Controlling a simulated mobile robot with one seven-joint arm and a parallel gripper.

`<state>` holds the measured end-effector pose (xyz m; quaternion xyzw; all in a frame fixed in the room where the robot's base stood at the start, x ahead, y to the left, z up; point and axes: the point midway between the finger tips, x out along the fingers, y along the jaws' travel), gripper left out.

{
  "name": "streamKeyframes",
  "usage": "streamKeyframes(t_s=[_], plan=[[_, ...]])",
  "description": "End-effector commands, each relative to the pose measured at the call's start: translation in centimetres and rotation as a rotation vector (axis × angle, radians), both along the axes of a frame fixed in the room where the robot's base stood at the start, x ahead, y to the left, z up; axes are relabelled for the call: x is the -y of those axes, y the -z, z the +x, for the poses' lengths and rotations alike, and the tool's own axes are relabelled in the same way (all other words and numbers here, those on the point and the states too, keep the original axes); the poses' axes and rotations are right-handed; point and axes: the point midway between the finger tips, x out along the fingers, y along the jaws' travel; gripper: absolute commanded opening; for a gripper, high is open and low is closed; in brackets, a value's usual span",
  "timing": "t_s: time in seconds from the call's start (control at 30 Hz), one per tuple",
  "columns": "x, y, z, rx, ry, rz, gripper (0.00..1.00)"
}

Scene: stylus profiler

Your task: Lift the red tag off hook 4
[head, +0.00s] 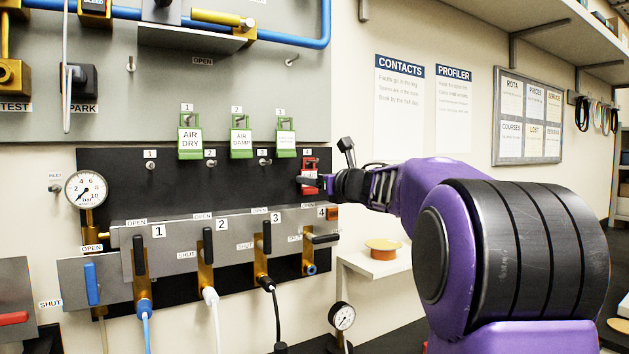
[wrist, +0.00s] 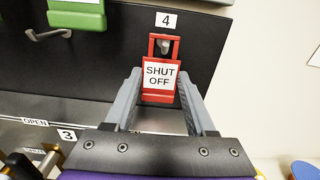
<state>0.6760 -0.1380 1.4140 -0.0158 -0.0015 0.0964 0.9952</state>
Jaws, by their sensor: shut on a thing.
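The red tag (wrist: 161,94) reads SHUT OFF and hangs upright under the label 4 in the wrist view. The metal end of hook 4 (wrist: 164,46) shows within the opening at the tag's top, so the tag appears to be still around the hook. My gripper (wrist: 160,80) has one grey finger at each side edge of the tag and is shut on it. In the head view the red tag (head: 309,176) is at the right end of the black panel, partly hidden by my gripper (head: 320,182).
Green tags (head: 189,142) hang in a row above and left. Below is a grey manifold (head: 180,232) with several valve levers; lever 4 (head: 322,238) is turned sideways.

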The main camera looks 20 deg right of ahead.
Motion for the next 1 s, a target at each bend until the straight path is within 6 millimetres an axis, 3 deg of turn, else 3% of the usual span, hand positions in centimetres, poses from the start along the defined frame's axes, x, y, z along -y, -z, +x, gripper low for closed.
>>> streamKeyframes(t_s=[1.0], plan=[[0.3, -1.1, -1.8, 0.000, 0.000, 0.000, 0.00]])
